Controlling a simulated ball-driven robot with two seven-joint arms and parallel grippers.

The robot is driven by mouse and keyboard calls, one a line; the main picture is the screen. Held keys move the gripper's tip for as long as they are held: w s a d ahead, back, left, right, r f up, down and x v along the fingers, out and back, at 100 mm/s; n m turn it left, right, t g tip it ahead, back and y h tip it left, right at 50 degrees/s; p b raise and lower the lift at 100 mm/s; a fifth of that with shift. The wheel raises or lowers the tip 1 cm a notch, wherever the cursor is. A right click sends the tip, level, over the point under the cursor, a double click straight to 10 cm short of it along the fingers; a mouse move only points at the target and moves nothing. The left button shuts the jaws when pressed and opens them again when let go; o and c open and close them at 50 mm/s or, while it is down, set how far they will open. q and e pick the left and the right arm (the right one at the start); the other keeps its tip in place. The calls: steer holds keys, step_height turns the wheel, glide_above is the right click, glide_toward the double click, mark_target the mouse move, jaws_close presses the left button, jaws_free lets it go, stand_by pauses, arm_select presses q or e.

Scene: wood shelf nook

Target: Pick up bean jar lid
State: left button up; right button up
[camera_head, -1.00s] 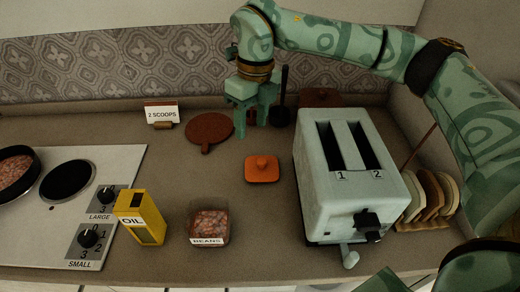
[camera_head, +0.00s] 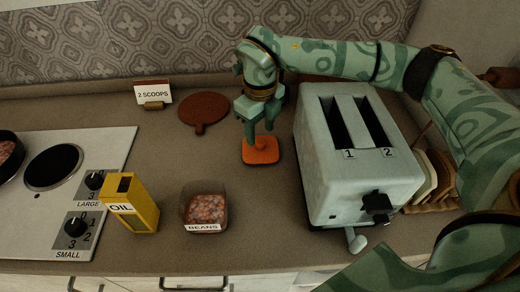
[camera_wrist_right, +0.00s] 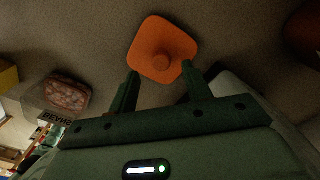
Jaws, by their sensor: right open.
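The bean jar lid (camera_head: 261,152) is an orange rounded square with a round knob, lying flat on the counter left of the toaster. It also shows in the right wrist view (camera_wrist_right: 147,44), its knob (camera_wrist_right: 161,62) just beyond the fingertips. My right gripper (camera_head: 260,133) is open and points down over the lid; in the wrist view its two fingers (camera_wrist_right: 160,70) stand apart, with nothing between them. In the head view the fingers hide part of the lid and its knob. The bean jar (camera_head: 204,208) stands open, full of beans, in front of the lid. My left gripper is not in view.
The toaster (camera_head: 335,190) stands close to the right of the lid, with bread slices (camera_head: 435,180) beyond it. A yellow oil box (camera_head: 133,205), a stove (camera_head: 100,150), a brown round board (camera_head: 203,106) and a "2 scoops" sign (camera_head: 153,93) stand around. The counter left of the lid is clear.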

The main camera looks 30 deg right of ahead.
mark_target(261, 141)
step_height(261, 141, down, 4)
steer(key=shift+w+d+r+b, duration=0.1)
steer(key=shift+r+b, duration=0.15)
steer(key=shift+b, duration=0.1)
steer(key=shift+r, duration=0.1)
steer(key=shift+c, duration=0.6)
steer(key=c, duration=0.9)
steer(key=shift+c, duration=0.2)
steer(key=shift+r, duration=0.1)
